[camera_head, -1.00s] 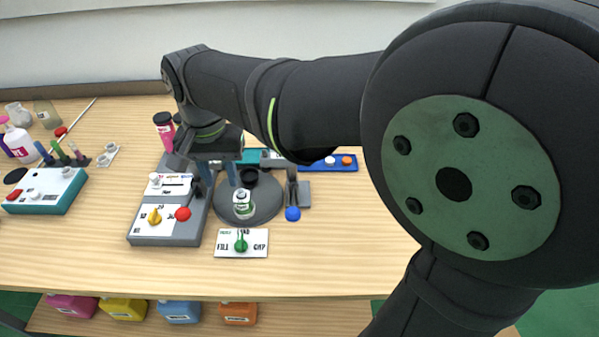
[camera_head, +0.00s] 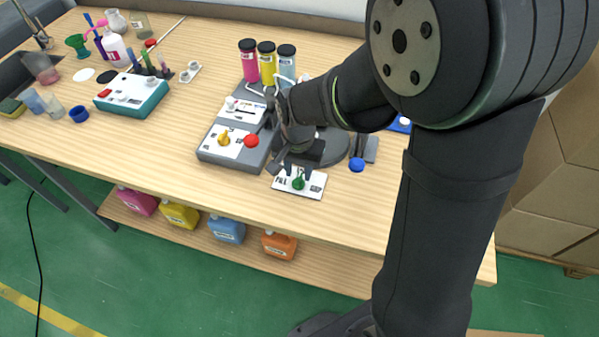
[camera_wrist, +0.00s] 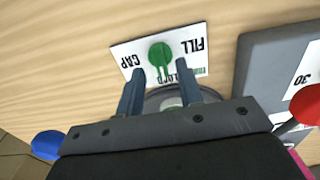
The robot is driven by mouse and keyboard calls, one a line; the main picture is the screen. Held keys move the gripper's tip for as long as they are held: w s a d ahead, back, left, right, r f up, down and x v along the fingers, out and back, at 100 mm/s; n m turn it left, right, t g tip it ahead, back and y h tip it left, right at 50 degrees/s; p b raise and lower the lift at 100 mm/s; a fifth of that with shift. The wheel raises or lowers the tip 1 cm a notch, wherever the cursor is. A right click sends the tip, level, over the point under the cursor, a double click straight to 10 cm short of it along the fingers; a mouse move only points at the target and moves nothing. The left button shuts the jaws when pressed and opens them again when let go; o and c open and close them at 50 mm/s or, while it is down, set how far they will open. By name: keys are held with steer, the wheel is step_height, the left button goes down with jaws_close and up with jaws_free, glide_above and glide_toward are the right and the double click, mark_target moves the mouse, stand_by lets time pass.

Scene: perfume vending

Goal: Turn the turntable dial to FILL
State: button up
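The green turntable dial (camera_head: 298,184) sits on a white plate (camera_head: 318,187) near the front edge of the wooden table. In the wrist view the dial (camera_wrist: 160,52) stands on the plate (camera_wrist: 125,52) with FILL on the right, CAP on the left and LOAD between them, toward my gripper. Its pointer points toward LOAD. My gripper (camera_wrist: 158,74) is open and empty. Its two blue-grey fingers are apart, just short of the dial, which appears between them. In the head view my gripper (camera_head: 297,170) is just behind the dial. The turntable (camera_head: 335,146) is partly hidden by my arm.
A grey control box (camera_head: 208,150) with a yellow knob (camera_head: 224,139) and red button (camera_head: 251,141) stands left of the plate. A blue-knobbed lever (camera_head: 357,165) is to the right. Pink, yellow and blue bottles (camera_head: 267,62) stand behind. Bare table lies in front of the plate.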

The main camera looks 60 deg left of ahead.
mark_target(298, 181)
steer(key=shift+f, duration=1.15)
jaws_close()
